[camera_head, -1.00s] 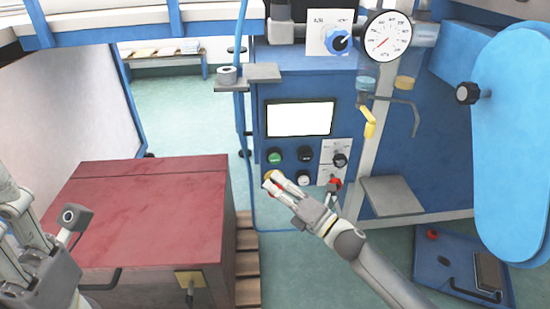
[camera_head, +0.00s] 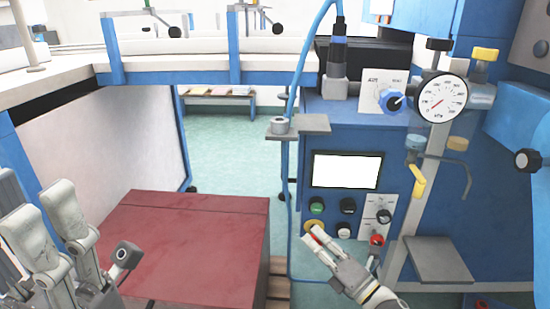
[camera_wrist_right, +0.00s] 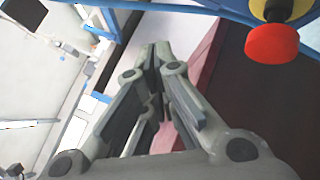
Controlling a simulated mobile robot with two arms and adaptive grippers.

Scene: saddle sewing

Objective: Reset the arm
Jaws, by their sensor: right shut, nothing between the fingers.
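My right gripper (camera_head: 308,238) is in front of the control panel, close to the yellow-ringed button (camera_head: 314,225); I cannot tell from the head view whether it touches. In the right wrist view my right gripper (camera_wrist_right: 156,52) has its fingertips together with nothing between them. There, a red button with a yellow base (camera_wrist_right: 272,43) stands to the right, apart from the fingertips.
The blue machine has a white screen (camera_head: 347,171), a green button (camera_head: 317,205), black knobs and a red knob (camera_head: 376,240). A pressure gauge (camera_head: 442,98) and a grey shelf (camera_head: 437,260) are at the right. Open green floor (camera_head: 225,145) lies behind the box.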

